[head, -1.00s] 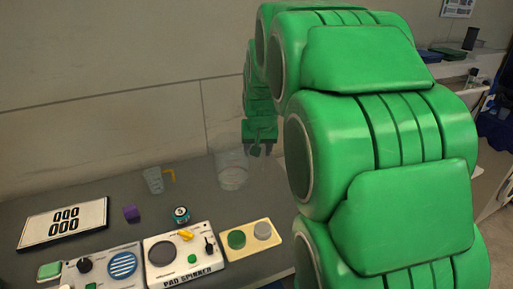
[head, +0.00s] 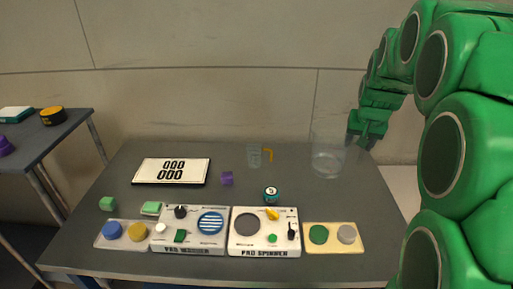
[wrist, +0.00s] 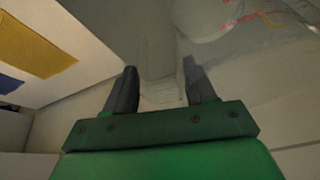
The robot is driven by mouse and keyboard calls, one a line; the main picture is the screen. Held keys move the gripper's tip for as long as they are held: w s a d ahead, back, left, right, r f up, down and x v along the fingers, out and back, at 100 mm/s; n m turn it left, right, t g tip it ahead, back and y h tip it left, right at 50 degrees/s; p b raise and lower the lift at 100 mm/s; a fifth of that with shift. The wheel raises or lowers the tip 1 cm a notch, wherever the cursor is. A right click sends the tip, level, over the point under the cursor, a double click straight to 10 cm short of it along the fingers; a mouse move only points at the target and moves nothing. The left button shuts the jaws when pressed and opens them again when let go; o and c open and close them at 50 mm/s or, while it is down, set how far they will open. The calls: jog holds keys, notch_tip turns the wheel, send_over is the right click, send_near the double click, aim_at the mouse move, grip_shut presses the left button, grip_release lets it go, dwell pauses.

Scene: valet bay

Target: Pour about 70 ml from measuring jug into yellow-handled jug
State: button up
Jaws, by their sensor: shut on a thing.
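The measuring jug (head: 327,160) is a large, clear, upright vessel at the back right of the table in the head view. My gripper (head: 352,142) is at its right side and shut on it; in the wrist view, the two dark fingers (wrist: 160,88) have clear jug wall (wrist: 240,55) between and beyond them. I cannot tell whether the jug's base touches the table or is just above it. The yellow-handled jug (head: 254,157) is smaller, clear and upright, to the left of the measuring jug, with its yellow handle on its right. The liquid level in either jug is unclear.
The grey table (head: 110,180) stands against a wall. A purple cube (head: 227,178), a round teal object (head: 271,194) and a counter board (head: 172,171) lie left of or before the jugs. The pad washer (head: 190,230), pad spinner (head: 264,232) and button trays line the front.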

jog(key=w+a+f+n+y, duration=0.1)
jog(key=w+a+f+n, duration=0.1)
jog(key=w, duration=0.8)
jog(key=w+a+f+n+y, duration=0.1)
jog(key=w+a+f+n, duration=0.2)
jog(key=w, duration=0.7)
jog(key=w+a+f+n+y, duration=0.1)
jog(key=w+a+f+n, duration=0.2)
jog(key=w, duration=0.7)
jog(key=shift+w+a+f+g, duration=0.35)
jog(key=shift+a+f, duration=0.6)
jog(key=shift+f, duration=0.8)
jog(key=shift+a+r, duration=0.1)
